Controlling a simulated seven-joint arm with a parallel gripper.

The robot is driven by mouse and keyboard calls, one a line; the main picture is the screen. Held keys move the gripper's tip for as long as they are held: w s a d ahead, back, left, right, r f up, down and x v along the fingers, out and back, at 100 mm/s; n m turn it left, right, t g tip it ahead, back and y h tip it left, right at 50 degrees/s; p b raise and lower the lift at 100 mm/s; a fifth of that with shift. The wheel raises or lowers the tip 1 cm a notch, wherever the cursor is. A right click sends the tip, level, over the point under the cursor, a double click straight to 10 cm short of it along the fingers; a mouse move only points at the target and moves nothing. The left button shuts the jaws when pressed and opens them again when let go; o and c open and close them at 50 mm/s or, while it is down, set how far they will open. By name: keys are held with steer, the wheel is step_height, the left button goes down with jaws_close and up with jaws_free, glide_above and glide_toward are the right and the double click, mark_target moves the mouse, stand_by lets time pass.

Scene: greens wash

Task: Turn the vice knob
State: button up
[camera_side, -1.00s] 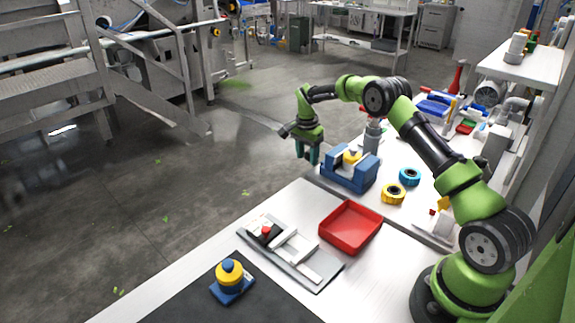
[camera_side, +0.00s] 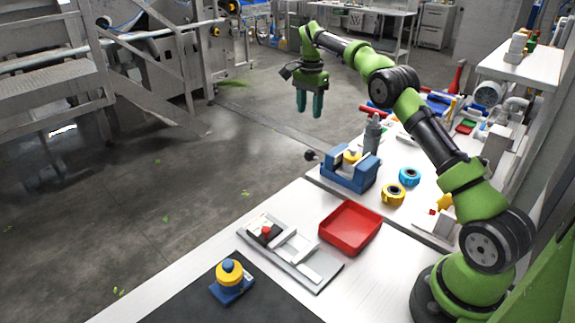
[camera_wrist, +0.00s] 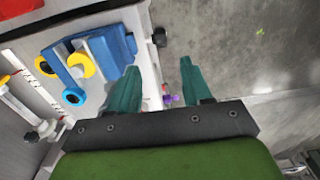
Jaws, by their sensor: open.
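The blue vice (camera_side: 348,178) stands on the bench near its far edge, with a yellow part (camera_side: 352,157) between its jaws. Its black knob (camera_side: 311,155) sticks out to the left on a short shaft, past the bench edge. My gripper (camera_side: 310,110) points down, open and empty, above the knob and apart from it. In the wrist view, the vice (camera_wrist: 108,48) is to the left and the dark knob (camera_wrist: 159,37) shows beyond the gap between my green fingers (camera_wrist: 164,66).
A yellow ring (camera_side: 393,195) and a blue ring (camera_side: 409,176) lie right of the vice. A grey bottle (camera_side: 373,134) stands behind it. A red tray (camera_side: 350,228) is in front. Open floor (camera_side: 235,150) lies left of the bench.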

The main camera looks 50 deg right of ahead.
steer(key=s+a+r+n+t, duration=0.1)
steer(key=s+a+r+n, duration=0.2)
steer(key=s+a, duration=0.3)
steer(key=s+a+r+n+t, duration=0.2)
steer(key=s+a+r+n, duration=0.1)
steer(key=s+a+n, duration=0.3)
steer(key=shift+s+a+n+y, duration=0.25)
steer(key=shift+a+n+y, duration=0.05)
steer(key=shift+a, duration=0.25)
